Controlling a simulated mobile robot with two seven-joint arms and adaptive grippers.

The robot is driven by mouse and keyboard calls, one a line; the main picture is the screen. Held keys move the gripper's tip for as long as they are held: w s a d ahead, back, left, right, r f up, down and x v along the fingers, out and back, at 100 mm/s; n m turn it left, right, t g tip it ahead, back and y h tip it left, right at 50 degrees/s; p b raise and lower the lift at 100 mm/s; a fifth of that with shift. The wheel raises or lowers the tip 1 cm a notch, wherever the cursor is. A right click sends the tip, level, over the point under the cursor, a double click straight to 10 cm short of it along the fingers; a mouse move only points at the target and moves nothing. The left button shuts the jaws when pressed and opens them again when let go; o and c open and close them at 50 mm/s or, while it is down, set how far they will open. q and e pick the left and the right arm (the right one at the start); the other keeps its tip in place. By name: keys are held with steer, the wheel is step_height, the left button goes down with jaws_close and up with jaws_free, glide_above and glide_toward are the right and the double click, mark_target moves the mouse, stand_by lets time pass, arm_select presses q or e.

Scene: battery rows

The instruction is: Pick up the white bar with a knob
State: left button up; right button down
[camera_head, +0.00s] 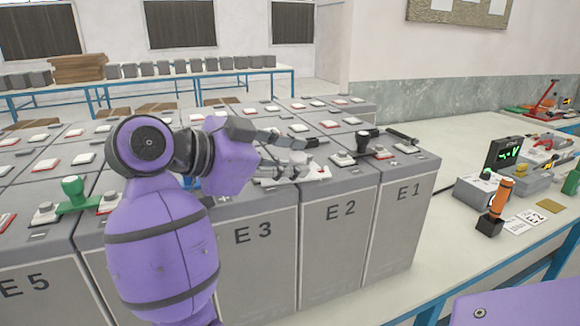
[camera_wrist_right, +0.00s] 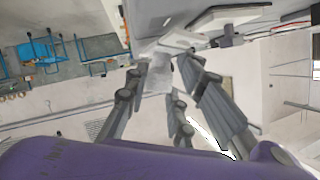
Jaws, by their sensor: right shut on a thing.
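My right gripper (camera_head: 308,153) reaches in over the front edge of battery E 3, near E 2. Its fingers are shut on the white bar with a knob (camera_head: 319,172), which shows as a pale flat piece at and below the fingertips. In the right wrist view the fingers (camera_wrist_right: 166,70) close on either side of a pale piece (camera_wrist_right: 156,79). The knob is hard to make out behind the fingers. I cannot tell whether the bar is clear of the battery top. My left gripper is not in view.
Other battery tops carry a green-handled bar (camera_head: 74,190) at the left and black-handled pieces (camera_head: 366,143) on E 2 and E 1. A bench at the right holds an orange-handled tool (camera_head: 501,192) and a meter (camera_head: 507,152). A blue-framed table (camera_head: 270,76) stands behind.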

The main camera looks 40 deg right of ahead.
steer(key=s+d+r+p, duration=0.1)
steer(key=s+d+r, duration=0.1)
steer(key=s+r, duration=0.4)
steer(key=s+d+r+p, duration=0.1)
steer(key=s+d+r, duration=0.2)
steer(key=s+r, duration=0.3)
steer(key=shift+s+d, duration=0.25)
steer(key=shift+s, duration=0.2)
steer(key=shift+a, duration=0.1)
